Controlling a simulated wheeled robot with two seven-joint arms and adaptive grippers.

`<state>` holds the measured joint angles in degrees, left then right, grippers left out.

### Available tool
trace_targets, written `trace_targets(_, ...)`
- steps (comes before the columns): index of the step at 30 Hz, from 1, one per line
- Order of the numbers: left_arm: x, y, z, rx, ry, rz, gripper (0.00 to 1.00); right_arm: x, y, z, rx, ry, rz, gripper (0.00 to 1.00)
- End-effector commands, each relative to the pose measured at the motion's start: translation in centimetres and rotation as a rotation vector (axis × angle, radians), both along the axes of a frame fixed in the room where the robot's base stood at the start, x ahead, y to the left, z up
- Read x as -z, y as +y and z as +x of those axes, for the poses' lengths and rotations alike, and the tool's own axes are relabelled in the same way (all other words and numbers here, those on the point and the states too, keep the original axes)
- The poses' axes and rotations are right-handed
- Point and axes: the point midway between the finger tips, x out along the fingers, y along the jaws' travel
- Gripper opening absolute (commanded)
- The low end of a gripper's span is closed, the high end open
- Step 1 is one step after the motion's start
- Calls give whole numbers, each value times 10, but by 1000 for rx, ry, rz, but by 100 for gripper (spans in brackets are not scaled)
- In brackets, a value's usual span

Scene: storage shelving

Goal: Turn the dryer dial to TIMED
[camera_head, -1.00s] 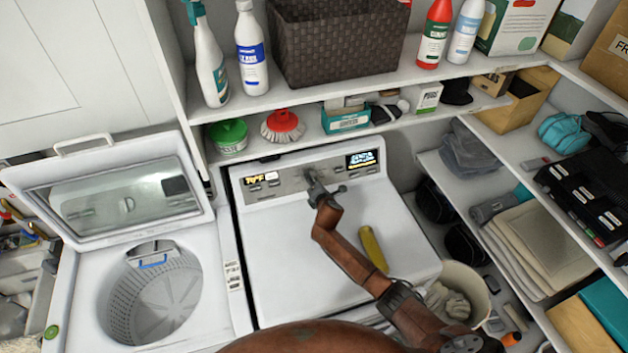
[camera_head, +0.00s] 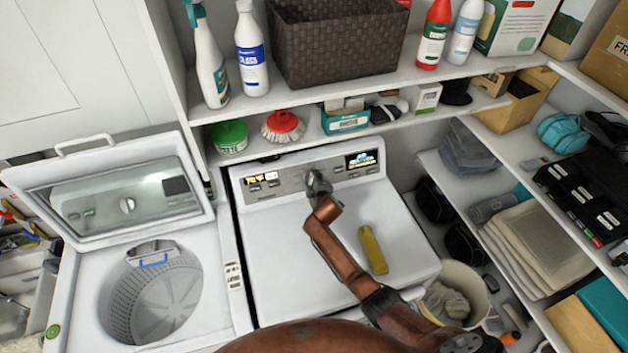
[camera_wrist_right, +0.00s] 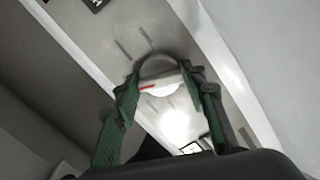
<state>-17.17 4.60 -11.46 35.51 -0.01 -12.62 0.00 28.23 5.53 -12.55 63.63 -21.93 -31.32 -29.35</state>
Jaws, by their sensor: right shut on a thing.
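The white dryer (camera_head: 290,240) stands in the middle of the head view, with a grey control panel at its back. The dial is mostly hidden behind my right gripper (camera_head: 315,182) in that view. In the right wrist view, the round pale dial (camera_wrist_right: 160,82) with a red pointer mark sits between the two green fingers of my right gripper (camera_wrist_right: 162,95). The fingers are shut on the dial. The panel lettering is too small or blurred to tell which setting the pointer meets. My left gripper is not in view.
A yellow object (camera_head: 373,250) lies on the dryer top. An open-lidded washer (camera_head: 210,270) stands to the left. A shelf (camera_head: 390,85) with bottles and a brown basket (camera_head: 335,45) hangs above the panel. A white bin (camera_head: 478,275) stands at right.

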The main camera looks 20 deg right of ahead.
Motion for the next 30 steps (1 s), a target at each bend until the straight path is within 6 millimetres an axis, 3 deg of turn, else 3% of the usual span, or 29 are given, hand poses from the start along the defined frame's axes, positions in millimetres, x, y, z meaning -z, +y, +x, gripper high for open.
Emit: trace_targets(30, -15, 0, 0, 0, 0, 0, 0, 0, 2, 0, 409, 30, 877, 15)
